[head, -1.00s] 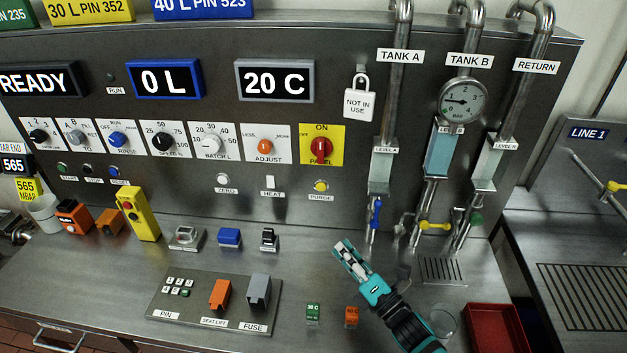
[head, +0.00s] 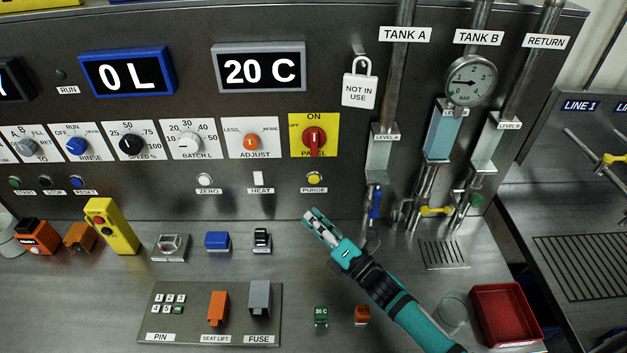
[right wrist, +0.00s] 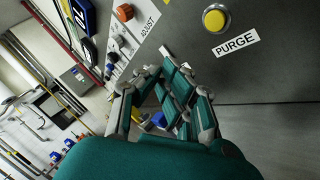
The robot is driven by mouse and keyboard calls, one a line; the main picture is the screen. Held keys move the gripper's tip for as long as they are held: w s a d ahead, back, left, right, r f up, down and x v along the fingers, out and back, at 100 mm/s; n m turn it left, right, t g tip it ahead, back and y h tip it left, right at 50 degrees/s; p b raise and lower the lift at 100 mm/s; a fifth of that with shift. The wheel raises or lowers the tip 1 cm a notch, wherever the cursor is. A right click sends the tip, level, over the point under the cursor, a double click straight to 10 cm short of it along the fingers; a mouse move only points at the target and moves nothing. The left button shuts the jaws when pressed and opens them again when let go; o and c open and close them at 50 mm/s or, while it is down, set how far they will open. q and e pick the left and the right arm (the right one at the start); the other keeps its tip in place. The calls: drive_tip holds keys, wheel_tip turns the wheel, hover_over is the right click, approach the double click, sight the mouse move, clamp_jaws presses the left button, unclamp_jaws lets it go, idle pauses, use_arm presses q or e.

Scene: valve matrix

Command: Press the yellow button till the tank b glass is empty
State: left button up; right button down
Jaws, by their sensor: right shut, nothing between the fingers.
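The yellow button (head: 314,179) sits on the grey panel above the PURGE label, below the yellow plate with a red knob. It also shows large in the right wrist view (right wrist: 215,20), at the top right. The tank B glass (head: 441,133) is on the panel's right, below the round gauge (head: 471,80), and shows light blue liquid. My right gripper (head: 309,216) is teal, shut and empty, a little below the button and apart from it. In the right wrist view its fingers (right wrist: 172,75) are left of and below the button. My left gripper is not in view.
The ADJUST knob (head: 250,142) and HEAT switch (head: 258,178) are left of the button. A padlock tag (head: 360,90) hangs to its upper right. Pipes with a blue valve handle (head: 375,202) stand right of my gripper. A red tray (head: 503,312) lies at the lower right.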

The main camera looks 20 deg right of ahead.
sight(314, 179)
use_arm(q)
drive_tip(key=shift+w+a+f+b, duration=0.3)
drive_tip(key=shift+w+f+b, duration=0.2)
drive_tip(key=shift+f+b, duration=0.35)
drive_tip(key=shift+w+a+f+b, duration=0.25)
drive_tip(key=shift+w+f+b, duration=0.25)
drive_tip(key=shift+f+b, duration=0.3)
use_arm(e)
drive_tip(key=w+d, duration=0.2)
drive_tip(key=w, duration=0.5)
drive_tip(key=shift+w, duration=0.3)
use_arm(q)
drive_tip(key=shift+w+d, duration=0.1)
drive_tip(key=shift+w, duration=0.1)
use_arm(e)
drive_tip(key=shift+d, duration=0.1)
use_arm(q)
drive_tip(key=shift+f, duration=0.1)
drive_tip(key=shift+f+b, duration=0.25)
drive_tip(key=shift+b, duration=0.05)
use_arm(e)
drive_tip(key=shift+w+d, duration=0.1)
drive_tip(key=shift+w, duration=0.35)
